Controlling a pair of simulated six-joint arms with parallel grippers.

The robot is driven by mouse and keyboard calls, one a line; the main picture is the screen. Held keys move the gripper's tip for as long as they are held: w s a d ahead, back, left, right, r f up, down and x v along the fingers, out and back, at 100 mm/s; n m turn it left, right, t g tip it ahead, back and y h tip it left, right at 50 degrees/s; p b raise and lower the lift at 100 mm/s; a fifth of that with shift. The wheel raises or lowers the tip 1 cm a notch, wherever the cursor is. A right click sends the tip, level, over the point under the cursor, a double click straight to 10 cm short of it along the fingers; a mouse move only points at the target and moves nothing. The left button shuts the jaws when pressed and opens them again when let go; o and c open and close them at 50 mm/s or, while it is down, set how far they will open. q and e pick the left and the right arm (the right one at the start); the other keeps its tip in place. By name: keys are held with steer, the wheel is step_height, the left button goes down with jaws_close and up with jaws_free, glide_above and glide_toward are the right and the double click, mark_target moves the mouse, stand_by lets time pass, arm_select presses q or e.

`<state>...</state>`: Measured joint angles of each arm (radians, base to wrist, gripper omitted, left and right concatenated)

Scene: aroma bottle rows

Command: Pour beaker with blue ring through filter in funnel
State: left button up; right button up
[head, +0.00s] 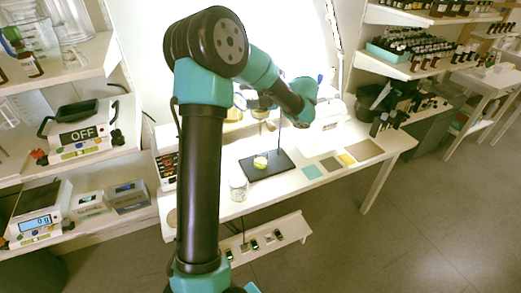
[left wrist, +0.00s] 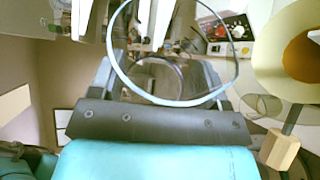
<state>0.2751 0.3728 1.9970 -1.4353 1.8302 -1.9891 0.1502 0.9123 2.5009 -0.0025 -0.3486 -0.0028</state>
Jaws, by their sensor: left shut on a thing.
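In the left wrist view, my left gripper (left wrist: 160,78) is shut on a clear glass beaker (left wrist: 158,68). A pale blue ring (left wrist: 172,103) shows around the glass. Its contents are not clear to me. A cream funnel (left wrist: 268,28) with an orange-brown inside is at the right of that view, apart from the beaker, with a wooden block (left wrist: 280,150) below it. In the head view my left arm reaches over the table, and its wrist largely hides the gripper and the held beaker. A small vessel with yellow contents (head: 261,161) stands on the stand's black base (head: 279,168). My right gripper does not show.
A clear glass beaker (head: 239,190) stands at the table's front edge. Coloured squares (head: 312,172) lie right of the stand base. The stand's thin rod (head: 281,135) rises behind the yellow vessel. Scales (head: 85,138) and glassware fill the left shelves.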

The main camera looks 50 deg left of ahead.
arm_select(q)
steer(key=n+t, duration=0.1)
steer(key=n, duration=0.1)
steer(key=s+f+n+t, duration=0.1)
steer(key=shift+s+d+n+h, duration=0.15)
steer(key=shift+s+n+h, duration=0.15)
steer(key=shift+n, duration=0.1)
steer(key=shift+t, duration=0.3)
steer(key=shift+s+f+n, duration=0.35)
steer(key=shift+f+n, duration=0.05)
steer(key=shift+n, duration=0.1)
steer(key=shift+s+d+f+n+t, duration=0.15)
steer(key=shift+s+f+n+t, duration=0.25)
steer(key=shift+f+n+t, duration=0.3)
steer(key=shift+s+d+f+n+t, duration=0.1)
steer(key=shift+s+f+n+t, duration=0.3)
steer(key=shift+f+n+t, duration=0.25)
steer(key=shift+s+d+f+n+t+y, duration=0.15)
steer(key=shift+s+f+n+t, duration=0.3)
steer(key=shift+f, duration=0.35)
steer(key=shift+s+f+n+t+y, duration=0.25)
steer(key=shift+f+n, duration=0.25)
steer(key=shift+f, duration=0.3)
steer(key=shift+s+d+f+n+t+y, duration=0.1)
steer(key=shift+s+f+n+t, duration=0.2)
steer(key=shift+f+n, duration=0.35)
steer(key=shift+s, duration=0.1)
